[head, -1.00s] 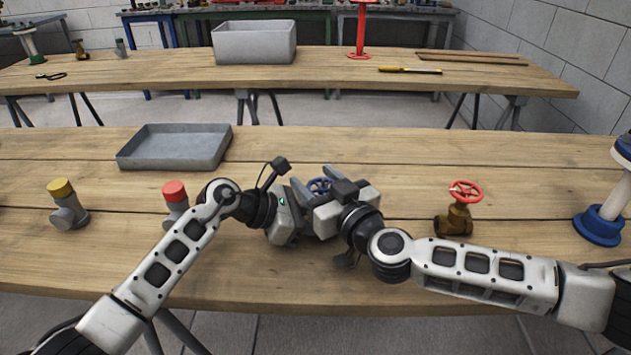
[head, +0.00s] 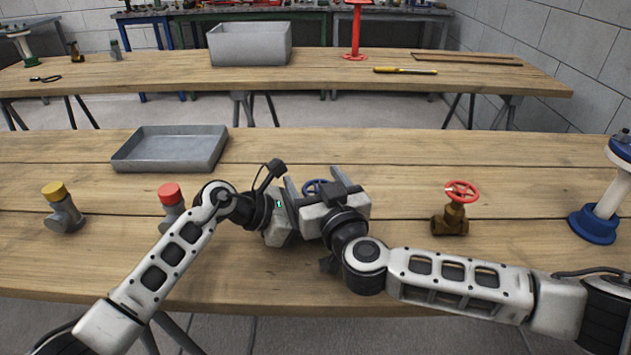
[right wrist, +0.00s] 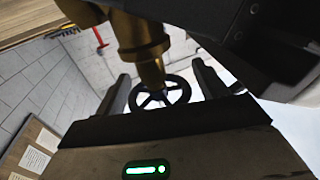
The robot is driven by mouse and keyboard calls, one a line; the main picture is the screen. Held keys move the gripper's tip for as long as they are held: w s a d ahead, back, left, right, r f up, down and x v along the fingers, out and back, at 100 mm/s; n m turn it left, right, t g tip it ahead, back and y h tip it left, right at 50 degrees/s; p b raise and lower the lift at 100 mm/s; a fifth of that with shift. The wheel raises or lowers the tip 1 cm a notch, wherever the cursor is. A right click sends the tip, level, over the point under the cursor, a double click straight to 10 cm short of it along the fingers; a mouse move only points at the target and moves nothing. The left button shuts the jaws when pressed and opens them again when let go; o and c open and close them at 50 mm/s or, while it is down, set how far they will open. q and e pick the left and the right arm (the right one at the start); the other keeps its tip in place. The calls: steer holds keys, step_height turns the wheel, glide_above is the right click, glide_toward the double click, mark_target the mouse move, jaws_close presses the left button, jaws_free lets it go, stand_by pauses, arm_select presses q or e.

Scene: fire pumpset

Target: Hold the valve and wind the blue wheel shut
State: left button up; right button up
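The blue wheel (head: 315,187) shows in part between my two grippers in the head view; its valve body is mostly hidden there. In the right wrist view, a brass valve body (right wrist: 140,38) comes down from the top, with the wheel (right wrist: 160,93), dark in this light, at its end. My right gripper (right wrist: 162,85) is open, its two fingers standing on either side of the wheel with gaps. My left gripper (head: 292,192) is right beside the valve in the head view. Its fingertips are mostly hidden, so its grip on the body cannot be seen.
A brass valve with a red wheel (head: 457,208) stands to the right. A red-capped fitting (head: 171,195) and a yellow-capped fitting (head: 62,207) stand to the left. A grey tray (head: 170,150) lies behind. A blue-and-white stand (head: 597,215) is at the right edge.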

steer(key=shift+s+d+f, duration=0.1)
steer(key=shift+s+d, duration=0.1)
steer(key=shift+s, duration=0.3)
steer(key=v, duration=1.1)
